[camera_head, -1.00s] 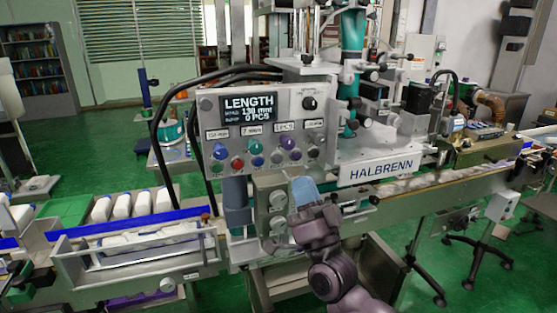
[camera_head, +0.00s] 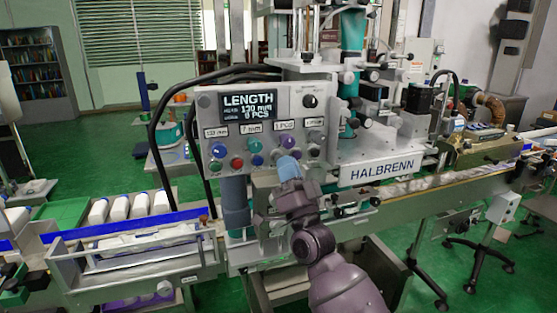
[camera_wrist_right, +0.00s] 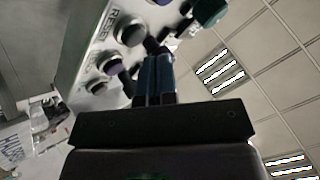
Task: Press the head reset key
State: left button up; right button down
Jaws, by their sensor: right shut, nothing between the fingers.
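The control panel (camera_head: 212,105) of the labelling machine carries a LENGTH display (camera_head: 248,107) and two rows of round keys. In the right wrist view, part of the word RESET shows on the panel beside several dark-faced round keys (camera_wrist_right: 130,30); which one is the head reset key I cannot tell. My right gripper (camera_head: 289,165) is shut and empty, its blue fingertips just in front of the panel's lower right edge, hiding part of the lower key row. The closed fingers (camera_wrist_right: 154,70) also show in the wrist view. Contact with a key cannot be made out. My left gripper is not in view.
A purple key (camera_head: 288,142) and a green key (camera_head: 255,146) sit above the fingertips. The HALBRENN plate (camera_head: 382,170) juts out to the right. A conveyor with white bottles (camera_head: 119,207) runs left, and black cables (camera_head: 158,125) loop left of the panel.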

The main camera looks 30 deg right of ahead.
dwell(1.1)
dwell(0.7)
jog(key=shift+w, duration=0.25)
jog(key=shift+w+d, duration=0.15)
jog(key=shift+w, duration=0.05)
jog(key=shift+w, duration=0.1)
dwell(0.6)
